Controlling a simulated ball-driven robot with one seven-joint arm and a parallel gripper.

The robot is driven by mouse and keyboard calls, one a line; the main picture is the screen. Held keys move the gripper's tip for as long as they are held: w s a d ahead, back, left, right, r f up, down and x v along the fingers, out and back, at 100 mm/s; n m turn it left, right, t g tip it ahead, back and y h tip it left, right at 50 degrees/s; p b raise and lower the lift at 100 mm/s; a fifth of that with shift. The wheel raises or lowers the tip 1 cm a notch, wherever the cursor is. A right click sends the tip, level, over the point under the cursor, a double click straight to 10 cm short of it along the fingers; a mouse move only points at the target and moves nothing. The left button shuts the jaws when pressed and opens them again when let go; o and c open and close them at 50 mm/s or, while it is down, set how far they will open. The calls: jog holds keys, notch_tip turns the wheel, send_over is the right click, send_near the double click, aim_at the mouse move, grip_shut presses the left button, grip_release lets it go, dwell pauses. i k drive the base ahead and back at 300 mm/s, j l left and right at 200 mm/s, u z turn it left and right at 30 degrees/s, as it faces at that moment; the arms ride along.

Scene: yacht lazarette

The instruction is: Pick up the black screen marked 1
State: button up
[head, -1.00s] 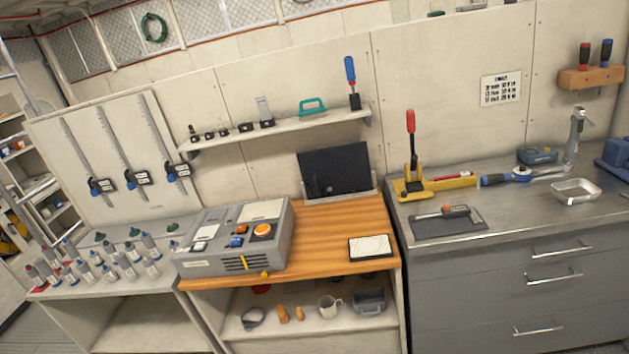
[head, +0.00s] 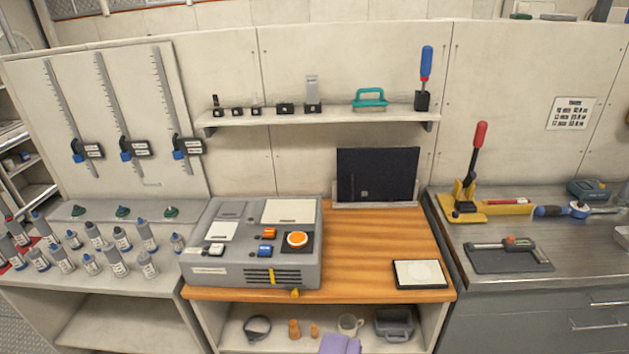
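The black screen (head: 377,172) is a dark upright rectangular panel at the back of the wooden worktop. Its lower edge sits at a low pale grey ledge (head: 376,205), and it leans close to the wall. A small light mark shows low on its face, but I cannot read a 1 on it. Nothing covers the screen. My gripper is not in view, so its fingers and its distance from the screen are hidden.
A grey control box (head: 255,242) stands left of the screen on the wooden worktop (head: 360,250). A framed white pad (head: 420,274) lies at the front right. A shelf (head: 330,117) with tools hangs above. A lavender shape (head: 340,344) shows at the bottom edge.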

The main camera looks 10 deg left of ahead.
aim_at(367, 174)
jog(key=i+l+z, duration=0.2)
jog(key=i, duration=0.4)
jog(key=i+z, duration=0.15)
jog(key=i, duration=0.45)
jog(key=i+j+z, duration=0.1)
jog(key=i, duration=0.35)
jog(key=i+j+z, duration=0.1)
jog(key=i, duration=0.3)
jog(key=i+j+z, duration=0.1)
jog(key=i, duration=0.35)
jog(key=j, duration=0.1)
